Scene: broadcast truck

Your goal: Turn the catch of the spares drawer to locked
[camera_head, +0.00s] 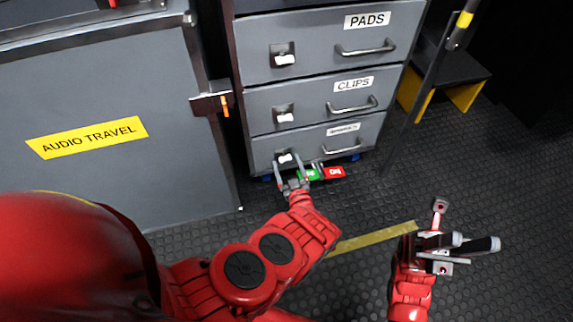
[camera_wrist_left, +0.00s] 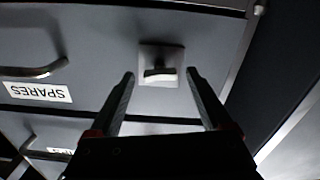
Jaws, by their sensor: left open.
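The spares drawer (camera_head: 318,144) is the bottom drawer of the grey cabinet and looks shut. Its label shows upside down in the left wrist view (camera_wrist_left: 37,91). Its catch (camera_head: 285,158), a pale turn piece on a square plate, sits left of the handle. In the left wrist view, the catch (camera_wrist_left: 159,74) lies with its bar roughly level. My left gripper (camera_head: 287,167) is open, with its fingers to either side of the catch; contact cannot be told. My right gripper (camera_head: 470,243) is over the floor at right, its jaw gap unclear.
A green tag (camera_head: 309,174) and a red tag (camera_head: 334,172) show below the drawer. The pads (camera_head: 320,45) and clips (camera_head: 316,102) drawers are above. An audio travel case (camera_head: 85,140) stands at left. A post (camera_head: 420,90) and step (camera_head: 450,70) stand at right.

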